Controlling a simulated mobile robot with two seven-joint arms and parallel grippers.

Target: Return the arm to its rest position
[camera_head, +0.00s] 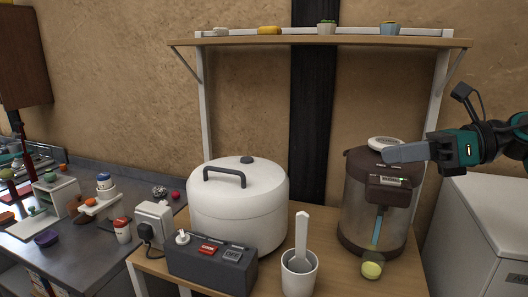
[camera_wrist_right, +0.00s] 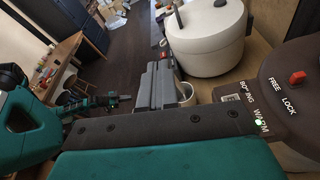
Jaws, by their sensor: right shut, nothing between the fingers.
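My right gripper (camera_head: 390,154) comes in from the right in the head view, its fingers together and empty. The fingers point left and overlap the top of the water boiler (camera_head: 357,210) in the picture; whether they touch it I cannot tell. In the right wrist view the shut dark fingers (camera_wrist_right: 160,125) stretch across the frame beside the boiler's control lid (camera_wrist_right: 290,95), marked FREE, LOCK and WARM. My left gripper is outside the head view. A teal and dark arm part (camera_wrist_right: 105,100) of mine shows small in the wrist view; its jaws are unclear.
A white rice cooker (camera_head: 238,200), a dark power box (camera_head: 212,262) and a white cup with a scoop (camera_head: 299,272) stand on the wooden table. A shelf (camera_head: 300,41) hangs above. A white cabinet (camera_head: 470,230) stands right.

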